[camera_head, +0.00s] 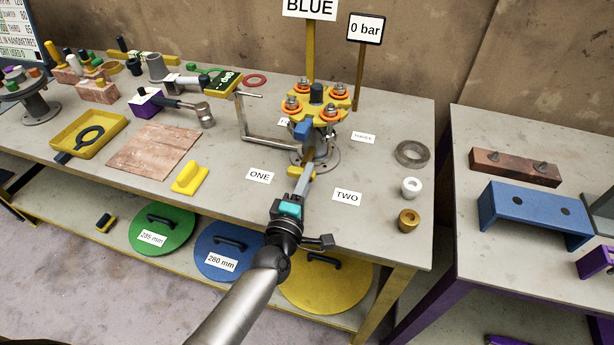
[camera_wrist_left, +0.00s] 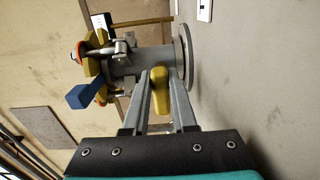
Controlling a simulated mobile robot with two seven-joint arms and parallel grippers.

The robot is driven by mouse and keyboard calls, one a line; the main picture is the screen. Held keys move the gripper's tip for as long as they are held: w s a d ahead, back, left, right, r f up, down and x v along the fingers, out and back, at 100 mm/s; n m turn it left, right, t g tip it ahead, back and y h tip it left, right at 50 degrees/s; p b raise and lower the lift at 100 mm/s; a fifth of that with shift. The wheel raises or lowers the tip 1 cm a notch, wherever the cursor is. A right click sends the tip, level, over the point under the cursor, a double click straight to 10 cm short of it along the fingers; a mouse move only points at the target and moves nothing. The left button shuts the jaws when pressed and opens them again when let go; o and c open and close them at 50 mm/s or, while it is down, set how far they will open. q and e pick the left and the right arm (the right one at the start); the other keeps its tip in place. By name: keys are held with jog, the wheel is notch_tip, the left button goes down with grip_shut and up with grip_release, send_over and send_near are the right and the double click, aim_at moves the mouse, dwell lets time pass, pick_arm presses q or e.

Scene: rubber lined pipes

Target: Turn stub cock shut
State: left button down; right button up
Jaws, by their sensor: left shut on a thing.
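A pipe stub (camera_head: 316,134) stands upright on a round grey base flange (camera_head: 327,162) on the bench. Its top carries a yellow flange (camera_head: 328,98) with orange-ringed bolts. A blue part (camera_head: 302,129) juts from the stub's near side; it also shows in the wrist view (camera_wrist_left: 84,96). A yellow handle (camera_head: 294,171), which looks like the stub cock's, sits low in front of the stub. My left gripper (camera_head: 309,166) has its fingers on either side of this yellow handle (camera_wrist_left: 159,92) in the wrist view, shut on it. The cock's body is mostly hidden by the fingers.
A sign reading 0 bar (camera_head: 366,28) stands behind the stub. A grey ring (camera_head: 412,153), white bush (camera_head: 411,187) and brass bush (camera_head: 409,219) lie to the right. The bench front around label TWO (camera_head: 347,197) is clear.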

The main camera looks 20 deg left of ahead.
pick_arm(q)
jog(key=c, duration=0.7)
grip_release()
jog(key=s, duration=1)
jog(key=s+p, duration=0.1)
jog(key=s, duration=0.4)
jog(key=shift+s+a, duration=0.1)
jog(key=shift+a, duration=0.15)
jog(key=s+f+m+g, duration=0.3)
jog(key=f+m, duration=0.1)
jog(key=f, duration=0.4)
jog(key=s+f+m+g+h, duration=0.1)
jog(key=s+f+m+g, duration=0.2)
jog(key=f, duration=0.6)
jog(key=s+f+m+g, duration=0.2)
jog(key=s+f+m, duration=0.15)
jog(key=f, duration=0.45)
jog(key=s+a+f+m+g, duration=0.1)
jog(key=s+f+m+g, duration=0.2)
jog(key=s, duration=0.3)
jog(key=s+a+f+m+g+y, duration=0.1)
jog(key=s+a+f+m+g, duration=0.1)
jog(key=s+f, duration=0.3)
jog(key=s+a+f+m+g, duration=0.2)
jog(key=s+f+m+g, duration=0.2)
jog(key=s, duration=0.5)
jog(key=shift+s+a+f+y, duration=0.15)
jog(key=shift+f+y, duration=0.15)
jog(key=shift+f, duration=0.3)
